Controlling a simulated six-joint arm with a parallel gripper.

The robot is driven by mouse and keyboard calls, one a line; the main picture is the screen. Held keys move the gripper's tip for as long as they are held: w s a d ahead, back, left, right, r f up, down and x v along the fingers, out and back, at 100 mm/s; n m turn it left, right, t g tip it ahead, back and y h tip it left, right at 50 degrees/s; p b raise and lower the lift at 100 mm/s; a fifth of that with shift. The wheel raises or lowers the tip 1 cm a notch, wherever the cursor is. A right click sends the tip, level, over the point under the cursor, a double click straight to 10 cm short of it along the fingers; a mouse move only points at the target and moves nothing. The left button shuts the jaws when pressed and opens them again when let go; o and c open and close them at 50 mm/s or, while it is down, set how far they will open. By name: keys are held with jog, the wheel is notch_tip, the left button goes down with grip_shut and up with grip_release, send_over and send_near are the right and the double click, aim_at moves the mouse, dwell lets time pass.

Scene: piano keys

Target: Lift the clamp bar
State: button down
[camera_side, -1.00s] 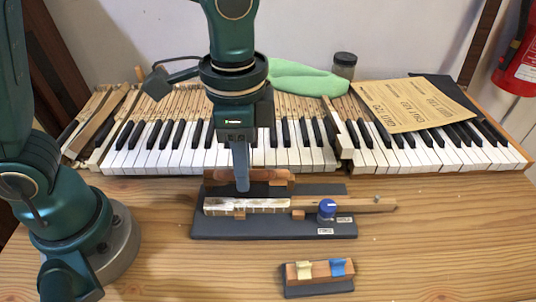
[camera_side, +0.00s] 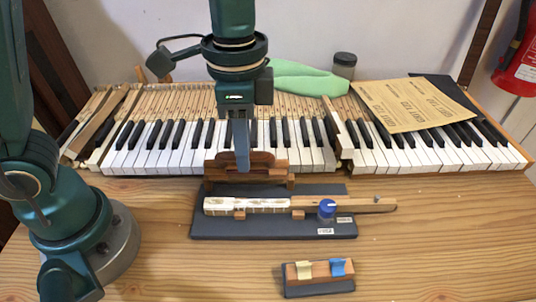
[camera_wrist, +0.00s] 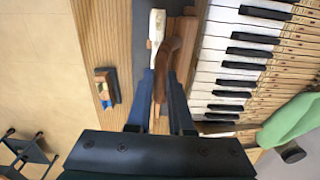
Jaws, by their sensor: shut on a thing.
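The clamp bar (camera_side: 262,159) is a dark brown wooden bar with a shaped outline. It is above its wooden rest (camera_side: 272,181) at the back of the dark grey fixture base (camera_side: 215,229). My gripper (camera_side: 242,166) is shut on the bar near its middle. In the wrist view, the bar (camera_wrist: 168,52) shows between the two fingers of my gripper (camera_wrist: 161,82). The fingers hide part of the bar in both views.
A white-topped wooden piano key (camera_side: 250,204) lies across the base beside a blue knob (camera_side: 327,208). A small block with yellow and blue tabs (camera_side: 320,271) stands in front. The keyboard (camera_side: 190,157) is close behind. Open table lies at front left.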

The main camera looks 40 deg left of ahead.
jog(key=shift+w+a+r, duration=0.1)
jog(key=shift+w+a, duration=0.05)
jog(key=shift+w, duration=0.05)
dwell(0.3)
jog(key=shift+w+a+r, duration=0.3)
jog(key=shift+w+a, duration=0.4)
jog(key=shift+w, duration=0.05)
jog(key=shift+a, duration=0.1)
jog(key=shift+w+a, duration=0.75)
jog(key=shift+w, duration=0.1)
jog(key=shift+w+a, duration=0.1)
